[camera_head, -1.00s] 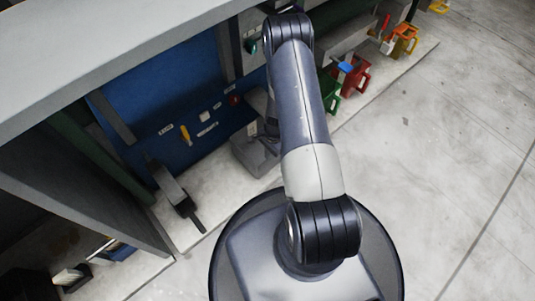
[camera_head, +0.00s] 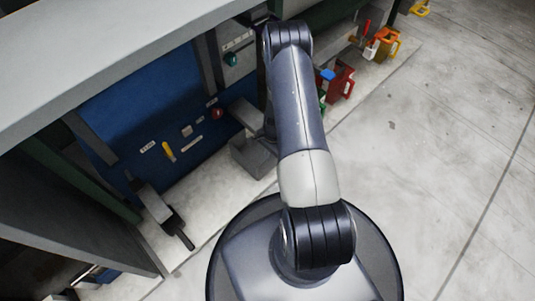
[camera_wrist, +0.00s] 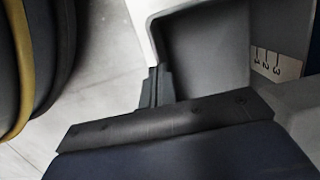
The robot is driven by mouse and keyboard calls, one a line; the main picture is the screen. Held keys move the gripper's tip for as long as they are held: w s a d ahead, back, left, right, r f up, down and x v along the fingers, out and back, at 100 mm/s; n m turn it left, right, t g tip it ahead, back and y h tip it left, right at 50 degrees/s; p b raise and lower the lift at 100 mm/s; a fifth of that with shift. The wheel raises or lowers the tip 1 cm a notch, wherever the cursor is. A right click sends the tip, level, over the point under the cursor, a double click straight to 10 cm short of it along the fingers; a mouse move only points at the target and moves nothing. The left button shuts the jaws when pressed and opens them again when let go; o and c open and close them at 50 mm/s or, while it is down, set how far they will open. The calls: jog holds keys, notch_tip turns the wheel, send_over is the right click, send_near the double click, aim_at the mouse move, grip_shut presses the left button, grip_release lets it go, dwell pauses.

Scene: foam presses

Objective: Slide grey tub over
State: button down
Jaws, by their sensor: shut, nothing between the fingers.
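The grey tub (camera_head: 253,157) stands on the pale ledge in front of the blue panel, left of my arm in the head view. Its far part is partly hidden by my arm. In the wrist view the open tub (camera_wrist: 205,55) fills the upper right, with a light rim and a label marked 1, 2, 3 on its inside. My gripper (camera_wrist: 155,88) is shut and empty, its dark fingertips at the tub's near left wall. They appear to touch it, but the contact is not clear. The head view does not show the fingers.
The blue panel (camera_head: 150,105) carries a red knob (camera_head: 216,113) and a yellow handle (camera_head: 168,150). A dark lever (camera_head: 165,212) juts out at left. A red jug (camera_head: 340,82) and an orange jug (camera_head: 385,43) stand further along the ledge. Open floor (camera_head: 450,150) lies at right.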

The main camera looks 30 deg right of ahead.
jog(key=shift+r, duration=0.35)
jog(key=shift+d+f+b, duration=0.1)
jog(key=shift+f+b, duration=0.05)
jog(key=shift+b, duration=0.15)
jog(key=w+d+p, duration=0.1)
jog(key=d, duration=0.2)
jog(key=w+d+p, duration=0.1)
jog(key=d, duration=0.3)
jog(key=w+d+p, duration=0.1)
jog(key=d, duration=0.3)
jog(key=shift+w+d+r, duration=0.1)
jog(key=shift+w+r, duration=0.1)
jog(key=shift+w, duration=0.2)
jog(key=s+a+b, duration=0.1)
jog(key=a, duration=0.2)
jog(key=s+a, duration=0.1)
jog(key=a, duration=0.3)
jog(key=s+a+b, duration=0.1)
jog(key=a, duration=0.3)
jog(key=shift+s+b, duration=0.3)
jog(key=shift+s+a+r, duration=0.1)
jog(key=shift+a, duration=0.25)
jog(key=shift+s, duration=0.1)
